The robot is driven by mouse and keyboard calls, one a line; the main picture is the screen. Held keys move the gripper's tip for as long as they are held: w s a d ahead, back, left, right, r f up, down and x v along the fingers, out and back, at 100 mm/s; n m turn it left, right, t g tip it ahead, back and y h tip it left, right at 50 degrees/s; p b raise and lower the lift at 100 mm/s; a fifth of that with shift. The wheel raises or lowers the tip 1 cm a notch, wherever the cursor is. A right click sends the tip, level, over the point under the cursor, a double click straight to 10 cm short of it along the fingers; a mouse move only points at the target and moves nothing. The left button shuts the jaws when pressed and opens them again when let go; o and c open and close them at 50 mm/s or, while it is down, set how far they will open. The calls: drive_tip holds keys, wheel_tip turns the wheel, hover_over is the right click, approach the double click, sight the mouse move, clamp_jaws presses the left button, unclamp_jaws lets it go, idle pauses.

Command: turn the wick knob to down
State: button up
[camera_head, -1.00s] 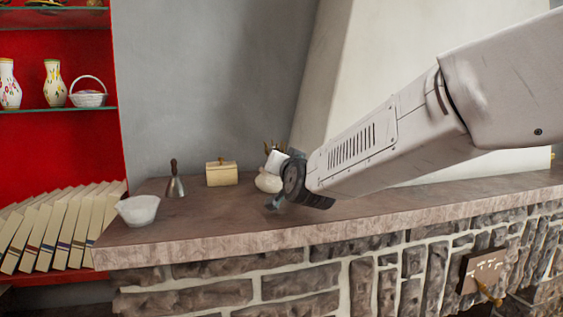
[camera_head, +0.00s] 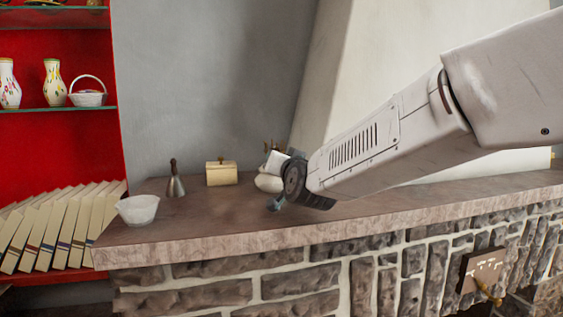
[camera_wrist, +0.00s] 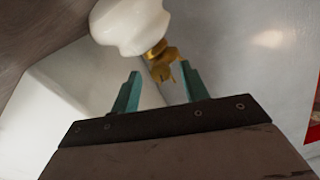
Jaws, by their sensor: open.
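In the wrist view, a white rounded lamp body (camera_wrist: 130,25) is at the top, with a brass fitting (camera_wrist: 158,50) at its lower right. A small brass piece, which looks like the wick knob (camera_wrist: 164,71), lies at the opening between my fingertips. My gripper (camera_wrist: 160,85) is open, with one green finger on each side. I cannot tell whether either finger touches the brass. In the head view, my gripper (camera_head: 275,203) is low over the stone ledge, in front of a white rounded object (camera_head: 268,183). The knob is hidden there.
The stone ledge (camera_head: 200,235) holds a white bowl (camera_head: 138,209), a bell (camera_head: 175,181) and a cream box (camera_head: 221,173) left of my gripper. A red shelf (camera_head: 50,150) with vases and books stands farther left. Bare ledge lies between bowl and gripper.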

drive_tip(key=v, duration=0.7)
drive_tip(key=shift+s+d, duration=0.1)
drive_tip(key=shift+s, duration=0.15)
drive_tip(key=shift+c, duration=0.2)
drive_tip(key=shift+s+a, duration=0.1)
drive_tip(key=shift+a, duration=0.2)
drive_tip(key=a, duration=0.2)
drive_tip(key=a+m, duration=0.1)
drive_tip(key=shift+s+a+r, duration=0.2)
drive_tip(key=shift+a, duration=0.15)
drive_tip(key=w+m+h, duration=0.2)
drive_tip(key=w+m, duration=0.1)
drive_tip(key=m, duration=0.4)
drive_tip(key=w+d+m+h, duration=0.1)
drive_tip(key=w+m+h, duration=0.1)
drive_tip(key=m, duration=0.5)
drive_tip(key=w+m+g+h, duration=0.1)
drive_tip(key=w+m+h, duration=0.1)
drive_tip(key=w+m, duration=0.2)
drive_tip(key=shift+d+m, duration=0.2)
drive_tip(key=shift+m, duration=1.2)
